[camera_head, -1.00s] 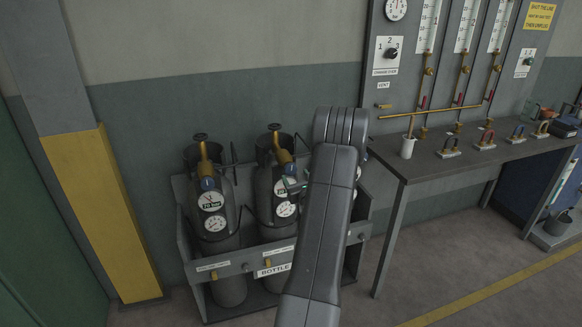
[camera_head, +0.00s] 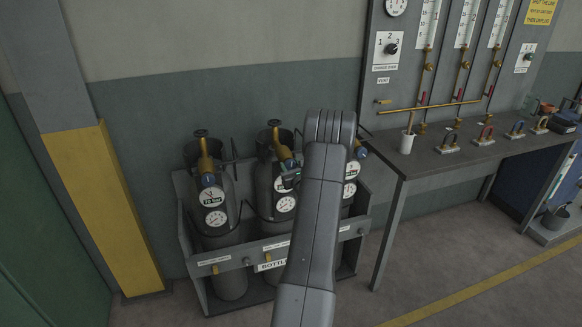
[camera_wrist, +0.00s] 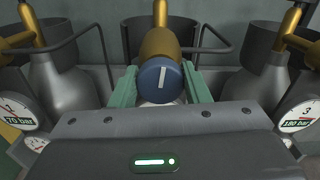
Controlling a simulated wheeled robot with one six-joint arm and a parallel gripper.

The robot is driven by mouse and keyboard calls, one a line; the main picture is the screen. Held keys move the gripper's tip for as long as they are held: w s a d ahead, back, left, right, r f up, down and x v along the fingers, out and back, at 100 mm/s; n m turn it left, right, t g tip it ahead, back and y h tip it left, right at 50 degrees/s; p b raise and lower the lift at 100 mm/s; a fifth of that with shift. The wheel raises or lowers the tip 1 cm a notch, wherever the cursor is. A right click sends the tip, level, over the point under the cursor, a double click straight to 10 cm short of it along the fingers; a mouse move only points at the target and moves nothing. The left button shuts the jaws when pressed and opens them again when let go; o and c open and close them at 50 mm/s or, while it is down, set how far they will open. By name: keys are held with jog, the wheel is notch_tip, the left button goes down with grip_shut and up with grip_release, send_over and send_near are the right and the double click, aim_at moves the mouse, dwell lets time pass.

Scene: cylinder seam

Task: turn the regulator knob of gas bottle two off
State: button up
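Gas bottle two (camera_head: 266,195) is the middle of three grey cylinders in the rack. In the wrist view its brass regulator (camera_wrist: 158,42) ends in a round blue knob (camera_wrist: 161,79) with a white line standing upright. My gripper (camera_wrist: 160,82) has its two green fingers spread, one on each side of the blue knob. Whether the fingers touch the knob is not clear. In the head view my arm covers part of the bottle, and the knob is hard to make out beside it.
Bottle one (camera_wrist: 65,85), with a 70 bar label, stands at left. Bottle three (camera_wrist: 250,80), with a 180 bar label, stands at right. Thin dark rods flank the regulator. A rack (camera_head: 197,275) holds the bottles. A workbench (camera_head: 420,160) stands to the right.

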jog(key=shift+f+n+b, duration=0.25)
jog(key=shift+n+b, duration=0.15)
jog(key=shift+b, duration=0.9)
jog(key=shift+r+n+b, duration=0.15)
jog(key=shift+n+b, duration=0.25)
jog(key=shift+b, duration=0.45)
jog(key=shift+r, duration=0.1)
jog(key=o, duration=1)
jog(key=shift+c, duration=0.2)
jog(key=b+v, duration=0.3)
jog(key=v, duration=1.1)
jog(key=shift+w+a, duration=0.1)
jog(key=shift+w, duration=0.05)
